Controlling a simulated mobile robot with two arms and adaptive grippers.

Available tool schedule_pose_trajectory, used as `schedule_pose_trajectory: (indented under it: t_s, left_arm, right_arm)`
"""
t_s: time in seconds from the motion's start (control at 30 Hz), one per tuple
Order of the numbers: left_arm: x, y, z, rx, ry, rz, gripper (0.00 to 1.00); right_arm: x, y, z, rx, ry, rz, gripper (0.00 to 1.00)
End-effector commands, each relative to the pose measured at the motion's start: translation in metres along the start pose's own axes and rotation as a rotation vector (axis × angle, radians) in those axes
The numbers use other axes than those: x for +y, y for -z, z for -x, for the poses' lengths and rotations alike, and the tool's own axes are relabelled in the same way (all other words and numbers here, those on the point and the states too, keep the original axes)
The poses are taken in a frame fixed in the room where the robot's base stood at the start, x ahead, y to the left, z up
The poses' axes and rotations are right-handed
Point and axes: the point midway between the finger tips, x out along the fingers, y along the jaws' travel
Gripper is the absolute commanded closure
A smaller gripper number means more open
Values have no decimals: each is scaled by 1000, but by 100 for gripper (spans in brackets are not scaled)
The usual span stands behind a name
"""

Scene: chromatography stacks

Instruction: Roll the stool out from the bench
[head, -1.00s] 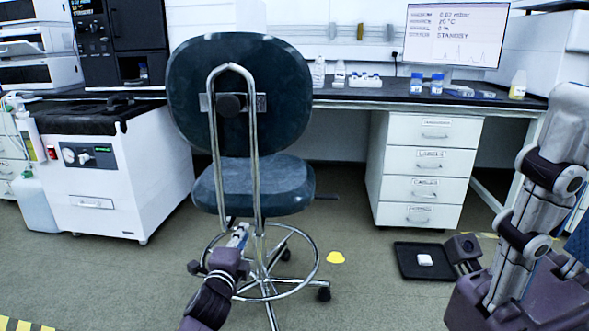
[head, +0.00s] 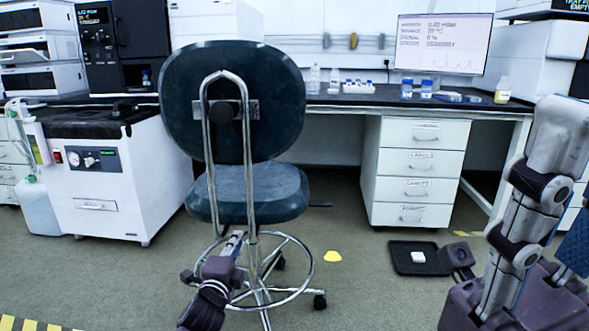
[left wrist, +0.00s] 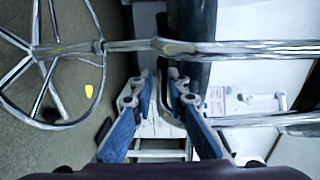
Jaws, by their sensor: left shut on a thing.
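The stool (head: 247,195) has a dark blue-green seat and backrest (head: 270,85), a bent chrome tube frame and a chrome foot ring on casters. It stands upright in front of the bench (head: 330,101), its back towards me. My left gripper (head: 233,243) is low behind the seat, shut on the lower part of the chrome back frame. In the left wrist view, its blue-padded fingers (left wrist: 155,85) sit around the frame, with chrome tubes (left wrist: 230,48) crossing beyond. The exact contact is partly hidden. My right arm shows at the right, but its gripper cannot be made out.
A white unit (head: 125,190) stands close left of the stool. A white drawer cabinet (head: 415,172) is under the bench at right. A black tray (head: 405,262) with a white item lies on the floor. A yellow patch (head: 332,256) marks the floor.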

Motion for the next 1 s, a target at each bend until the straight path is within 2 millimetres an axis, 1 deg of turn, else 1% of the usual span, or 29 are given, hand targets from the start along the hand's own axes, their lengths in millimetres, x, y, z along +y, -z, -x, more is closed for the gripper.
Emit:
schedule_pose_trajectory:
  t_s: [0.03, 0.33, 0.67, 0.7, 0.8, 0.87, 1.0]
  left_arm:
    - [-18, 3, -1, 10, 42, 0, 100]
    - [-3, 4, -1, 12, 41, 1, 100]
    - [0, 6, -1, 14, 36, 2, 100]
    - [1, 6, -1, 14, 35, 2, 83]
    - [2, 5, -1, 13, 33, 2, 72]
    - [3, 5, -1, 13, 31, 2, 65]
    - [5, 4, -1, 11, 27, 2, 65]
  right_arm:
    - [0, 0, 4, 0, 0, 0, 60]
    - [-2, 2, 18, 0, 0, 0, 60]
    - [-2, 2, 19, 0, 0, 0, 60]
    - [-2, 2, 19, 0, 0, 0, 60]
    - [-2, 2, 19, 0, 0, 0, 60]
    - [-2, 2, 19, 0, 0, 0, 60]
    - [-2, 2, 19, 0, 0, 0, 60]
